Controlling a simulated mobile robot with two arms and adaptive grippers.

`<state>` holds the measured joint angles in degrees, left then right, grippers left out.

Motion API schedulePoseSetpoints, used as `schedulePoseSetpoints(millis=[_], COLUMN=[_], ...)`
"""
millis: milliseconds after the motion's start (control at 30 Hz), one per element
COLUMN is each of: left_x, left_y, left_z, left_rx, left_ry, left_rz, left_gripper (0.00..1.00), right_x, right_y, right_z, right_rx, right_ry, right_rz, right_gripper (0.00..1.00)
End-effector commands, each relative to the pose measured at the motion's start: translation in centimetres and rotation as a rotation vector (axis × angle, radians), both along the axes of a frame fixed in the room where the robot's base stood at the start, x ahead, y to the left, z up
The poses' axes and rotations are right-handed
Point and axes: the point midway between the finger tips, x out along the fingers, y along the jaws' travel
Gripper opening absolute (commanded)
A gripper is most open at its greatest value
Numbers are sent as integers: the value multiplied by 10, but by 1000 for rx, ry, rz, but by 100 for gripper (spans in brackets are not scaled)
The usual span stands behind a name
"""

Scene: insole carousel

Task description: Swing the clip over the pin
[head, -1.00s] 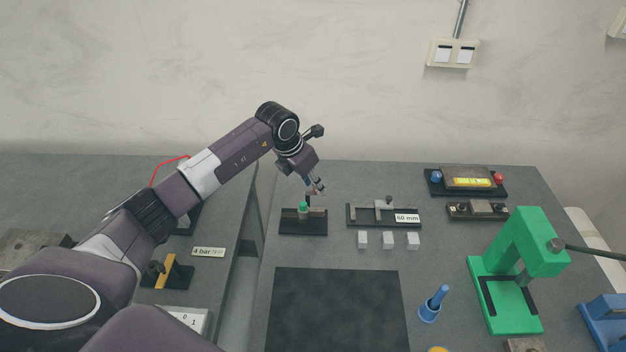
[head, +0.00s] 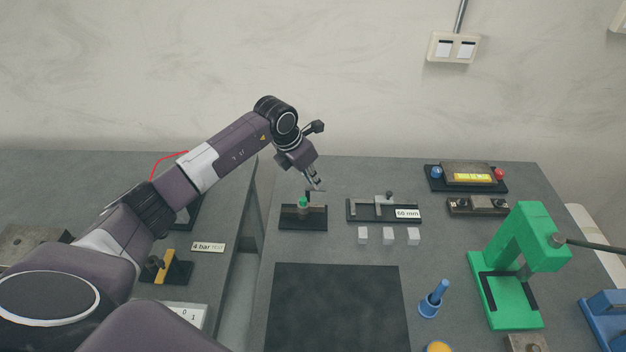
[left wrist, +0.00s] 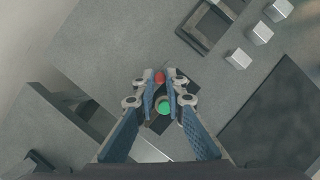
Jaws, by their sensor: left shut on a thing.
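A small black fixture (head: 302,224) stands at the table's left back, with a round green part (head: 303,203) on top and a dark upright beside it. I cannot tell surely which part is the clip and which the pin. My left gripper (head: 317,184) points down just above the fixture's right side. In the left wrist view its fingertips (left wrist: 160,77) are shut on a small red part (left wrist: 160,76), while the green part (left wrist: 165,107) shows apart from it, between the fingers' lower lengths. How the red part joins the fixture is hidden. My right gripper is not in view.
A slide gauge (head: 370,212) labelled 60 mm and several white cubes (head: 388,236) stand right of the fixture. A dark mat (head: 337,310) lies in front. A green press (head: 535,235) stands farther right. A gap (head: 245,225) separates the two tables.

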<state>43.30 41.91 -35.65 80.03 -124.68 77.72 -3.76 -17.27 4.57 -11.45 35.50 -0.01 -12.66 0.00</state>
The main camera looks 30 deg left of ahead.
Motion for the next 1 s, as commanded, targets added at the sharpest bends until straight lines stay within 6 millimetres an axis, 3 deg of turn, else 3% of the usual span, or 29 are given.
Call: schedulePoseSetpoints(millis=[500,1000], left_x=[-5,-11], left_y=[3,7], left_z=[-4,-1], left_rx=[0,-1], left_ry=[-5,-5], left_rz=[-405,-880], left_gripper=[0,0], right_x=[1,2], right_y=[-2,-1], right_z=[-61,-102], right_rx=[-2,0], right_ry=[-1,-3], right_rz=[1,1], right_gripper=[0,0])
